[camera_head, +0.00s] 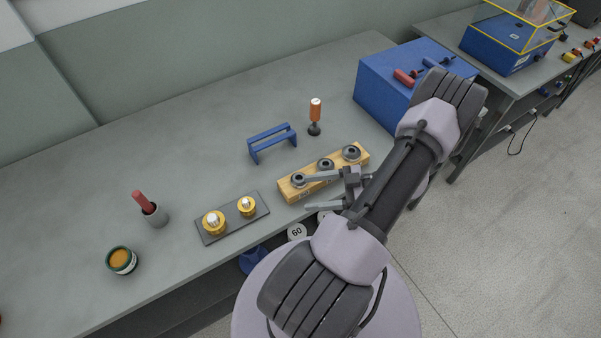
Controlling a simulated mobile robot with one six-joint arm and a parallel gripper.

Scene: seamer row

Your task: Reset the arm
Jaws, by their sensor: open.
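My arm reaches from the lower right, with a large link at the bottom and another at the upper right. My gripper (312,192) points left, its two fingers apart and nothing visible between them. It is over or just in front of the wooden block (287,191), near the front edge of the bench. The block carries 3 dark metal rings (298,180) in a row. One finger overlaps the block in the picture; I cannot tell whether it touches.
The grey bench (200,110) holds a blue stand (270,136), an orange-handled tool (315,115), a dark plate (230,231) with two yellow-and-silver pieces, a cup (154,214) with a red handle, and a green tin (121,260). A blue box (380,85) stands beside my arm.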

